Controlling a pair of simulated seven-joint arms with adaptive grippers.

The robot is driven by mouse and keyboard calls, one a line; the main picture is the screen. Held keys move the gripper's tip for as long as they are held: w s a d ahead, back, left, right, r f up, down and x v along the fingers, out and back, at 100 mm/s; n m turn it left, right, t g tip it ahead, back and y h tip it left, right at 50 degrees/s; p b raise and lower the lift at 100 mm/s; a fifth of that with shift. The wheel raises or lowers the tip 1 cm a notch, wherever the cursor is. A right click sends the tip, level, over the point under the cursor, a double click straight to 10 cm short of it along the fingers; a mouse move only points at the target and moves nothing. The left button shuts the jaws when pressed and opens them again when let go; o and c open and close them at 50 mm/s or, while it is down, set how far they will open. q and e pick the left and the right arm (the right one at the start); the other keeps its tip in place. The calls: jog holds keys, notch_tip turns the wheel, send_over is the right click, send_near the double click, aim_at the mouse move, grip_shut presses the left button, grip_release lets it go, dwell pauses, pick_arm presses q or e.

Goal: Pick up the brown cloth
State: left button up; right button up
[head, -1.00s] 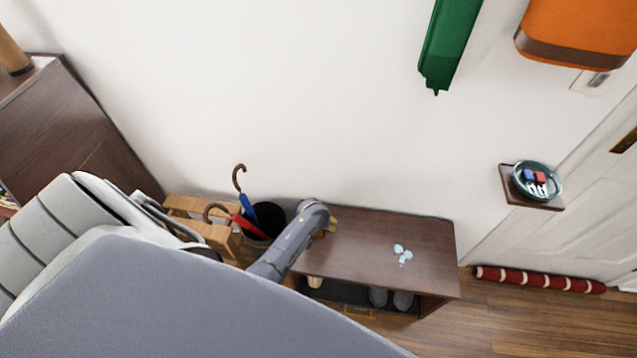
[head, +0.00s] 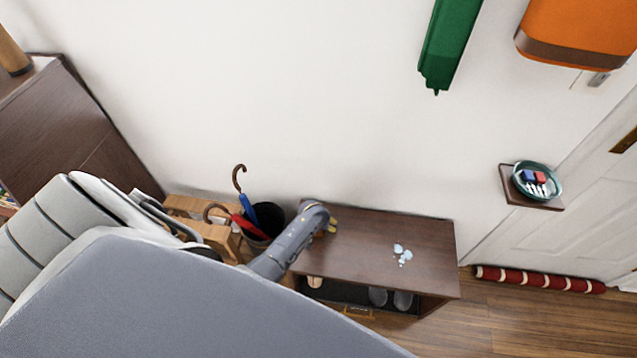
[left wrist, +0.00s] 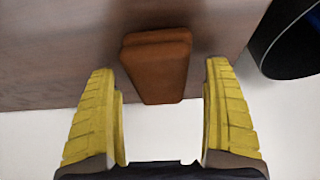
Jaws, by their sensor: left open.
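The brown cloth (left wrist: 157,68) looks like a thick folded block on the dark wooden bench (left wrist: 60,50) in the left wrist view. My left gripper (left wrist: 160,72) is open, with a yellow finger on each side of the cloth's near part and a gap on both sides. The fingers do not visibly touch it. My right gripper is not in view.
A dark bin (head: 268,220) with umbrellas stands just left of the bench. A wall shelf (head: 508,188) holds a green dish (head: 556,185). The bench's middle is clear.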

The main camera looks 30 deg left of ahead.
pick_arm(q)
jog(key=shift+f, duration=0.15)
jog(key=shift+c, duration=0.4)
jog(key=c, duration=1.1)
notch_tip(320, 180, up, 20)
jog(key=shift+r, duration=0.25)
dwell(0.3)
